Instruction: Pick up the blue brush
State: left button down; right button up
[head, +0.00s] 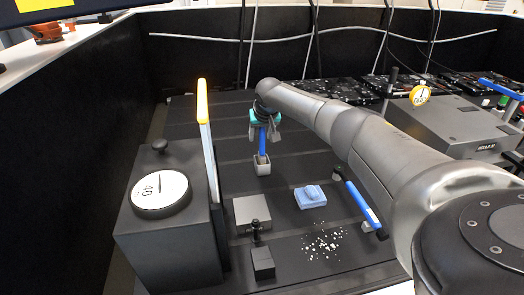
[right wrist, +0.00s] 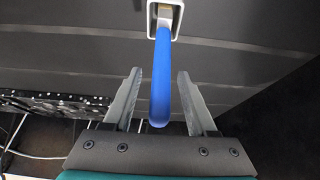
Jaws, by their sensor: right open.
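The blue brush (head: 262,141) stands upright in a small light holder (head: 262,168) near the middle of the work surface in the head view. In the right wrist view its blue handle (right wrist: 161,80) runs down from the holder (right wrist: 178,5) and its end lies between the two fingers. My right gripper (head: 265,127) is at the top of the handle; it also shows in the right wrist view (right wrist: 158,95). It is open, with a gap on each side of the handle. The brush's lower end is hidden in the holder. My left gripper is not in view.
A black box with a round dial (head: 160,192) and an upright panel (head: 208,150) stand left of the brush. A grey block (head: 252,212), a light blue item (head: 311,196), white bits (head: 323,243) and a blue handle (head: 362,204) lie nearer. A grey box (head: 455,125) stands at right.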

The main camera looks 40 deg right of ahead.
jog(key=shift+c, duration=0.3)
grip_shut()
dwell(0.3)
